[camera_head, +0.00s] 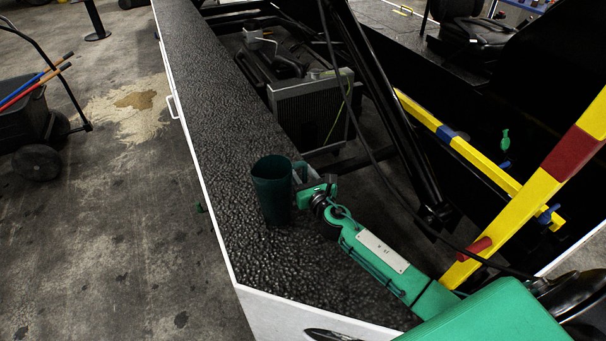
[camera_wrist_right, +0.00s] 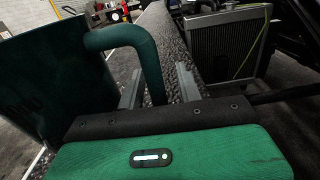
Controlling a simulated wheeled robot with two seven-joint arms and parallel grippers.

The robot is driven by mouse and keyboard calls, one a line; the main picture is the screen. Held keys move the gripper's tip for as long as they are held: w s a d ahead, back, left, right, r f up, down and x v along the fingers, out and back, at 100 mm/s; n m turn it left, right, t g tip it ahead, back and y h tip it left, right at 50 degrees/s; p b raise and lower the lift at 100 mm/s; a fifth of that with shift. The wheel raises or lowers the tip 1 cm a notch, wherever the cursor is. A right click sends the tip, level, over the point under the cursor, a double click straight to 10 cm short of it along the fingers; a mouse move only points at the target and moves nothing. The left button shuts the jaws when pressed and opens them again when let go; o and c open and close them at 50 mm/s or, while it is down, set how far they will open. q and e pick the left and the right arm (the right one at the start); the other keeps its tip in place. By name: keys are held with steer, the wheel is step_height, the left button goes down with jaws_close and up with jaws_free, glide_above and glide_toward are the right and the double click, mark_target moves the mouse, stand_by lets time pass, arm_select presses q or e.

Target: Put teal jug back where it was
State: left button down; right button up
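The teal jug (camera_head: 272,192) appears upright on the black textured ledge (camera_head: 215,110), near its front end. It also shows large at the left of the right wrist view (camera_wrist_right: 50,85), with its handle (camera_wrist_right: 150,70) towards me. My right gripper (camera_head: 318,192) is at the jug's right side. In the right wrist view its two fingers (camera_wrist_right: 158,88) stand apart, one on each side of the handle, with a gap visible on the right. The handle's lower end is hidden behind my gripper body. My left gripper is not in view.
A radiator (camera_head: 310,108) and machine parts lie right of the ledge. A black strut (camera_head: 385,110) and cable run above my right arm. Yellow bars (camera_head: 480,165) stand at the right. A cart (camera_head: 30,120) stands on the floor at the left. The ledge beyond the jug is clear.

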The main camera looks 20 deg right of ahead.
steer(key=shift+r, duration=0.1)
steer(key=shift+r, duration=0.15)
steer(key=shift+s, duration=0.35)
steer(key=s+b, duration=0.1)
steer(key=s, duration=1)
steer(key=shift+s, duration=0.2)
steer(key=shift+d, duration=0.1)
